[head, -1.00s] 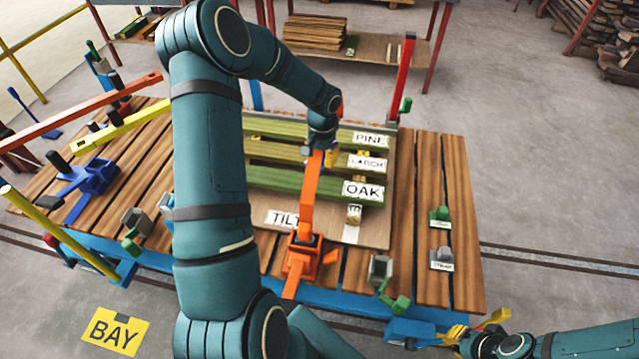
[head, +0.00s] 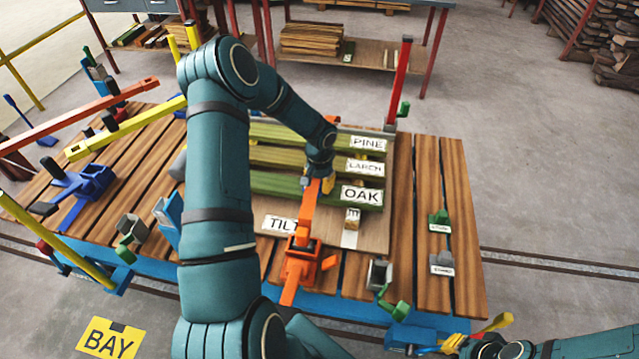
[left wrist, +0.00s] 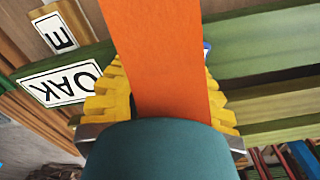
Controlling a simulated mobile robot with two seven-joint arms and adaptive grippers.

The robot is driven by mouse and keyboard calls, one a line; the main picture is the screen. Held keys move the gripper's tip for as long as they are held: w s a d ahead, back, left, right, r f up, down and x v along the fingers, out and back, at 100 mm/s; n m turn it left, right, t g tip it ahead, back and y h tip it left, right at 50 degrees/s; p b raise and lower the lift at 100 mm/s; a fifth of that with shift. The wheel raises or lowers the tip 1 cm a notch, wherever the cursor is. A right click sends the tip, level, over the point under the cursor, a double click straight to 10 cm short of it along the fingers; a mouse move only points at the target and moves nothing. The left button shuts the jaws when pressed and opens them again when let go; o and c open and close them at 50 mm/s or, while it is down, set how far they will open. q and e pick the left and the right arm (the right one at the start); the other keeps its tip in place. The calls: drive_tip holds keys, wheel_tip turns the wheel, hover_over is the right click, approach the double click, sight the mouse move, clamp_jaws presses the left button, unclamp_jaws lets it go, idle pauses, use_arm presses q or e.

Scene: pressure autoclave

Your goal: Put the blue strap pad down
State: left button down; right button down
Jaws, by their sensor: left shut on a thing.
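My left gripper (head: 325,184) is over the green-edged planks, near the OAK label. Its yellow fingers are shut around an orange bar (head: 308,208), which rises from an orange clamp base (head: 302,262). In the left wrist view the orange bar (left wrist: 158,60) runs between the fingers and hides what lies behind it. A small blue patch (left wrist: 207,48) shows beside the bar; I cannot tell whether it is the blue strap pad. My right gripper (head: 470,338) is at the bottom right, its yellow fingers apart, near a blue block (head: 406,336).
The slatted table (head: 428,200) carries the planks with PINE (head: 368,143), LARCH (head: 364,167) and OAK (head: 361,194) labels. A red post (head: 400,80) stands behind. Red and yellow bars (head: 80,120) project at left. The table's right slats are mostly clear.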

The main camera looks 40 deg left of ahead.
use_arm(q)
drive_tip(key=shift+f, duration=0.15)
drive_tip(key=c, duration=0.8)
unclamp_jaws()
drive_tip(key=shift+c, duration=0.2)
drive_tip(key=shift+r, duration=0.55)
wheel_tip(320, 180, up, 11)
drive_tip(key=p, duration=0.2)
drive_tip(key=shift+r, duration=0.15)
drive_tip(key=shift+s, duration=0.1)
